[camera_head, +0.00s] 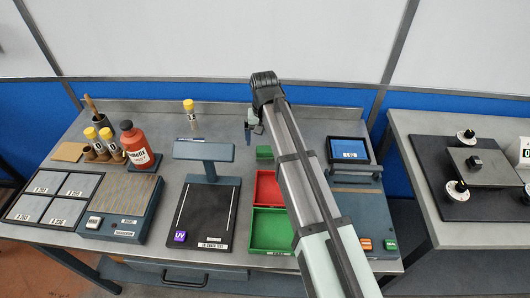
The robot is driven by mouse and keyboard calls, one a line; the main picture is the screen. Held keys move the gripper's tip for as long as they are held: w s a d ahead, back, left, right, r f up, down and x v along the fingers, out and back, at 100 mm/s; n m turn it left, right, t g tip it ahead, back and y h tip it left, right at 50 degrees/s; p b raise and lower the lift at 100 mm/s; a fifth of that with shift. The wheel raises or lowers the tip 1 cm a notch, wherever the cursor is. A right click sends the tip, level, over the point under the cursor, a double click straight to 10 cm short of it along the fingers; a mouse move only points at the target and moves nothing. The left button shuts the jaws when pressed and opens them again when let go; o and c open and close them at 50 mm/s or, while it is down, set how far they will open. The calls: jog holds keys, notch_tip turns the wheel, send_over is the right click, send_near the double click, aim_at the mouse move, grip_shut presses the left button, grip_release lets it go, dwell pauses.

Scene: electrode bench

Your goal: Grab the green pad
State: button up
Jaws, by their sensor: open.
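A small green block (264,153), which looks like the green pad, sits on the bench just behind the red tray. My gripper (248,131) hangs at the end of my arm, a little behind and left of the green block in the picture. Its jaws are open, and I see nothing between them. They look apart from the block, but their height above the bench is hard to tell. My arm crosses the right part of the bench and hides what lies under it.
A red tray (258,188) and a green tray (255,234) lie left of my arm. A red bottle (131,138) and yellow-capped tubes stand at left. A blue-screen device (348,150) is at right.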

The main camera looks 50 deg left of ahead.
aim_at(265, 148)
jog(key=shift+d+f, duration=0.1)
jog(key=shift+f, duration=2.15)
jog(key=shift+c, duration=0.4)
jog(key=c, duration=1.1)
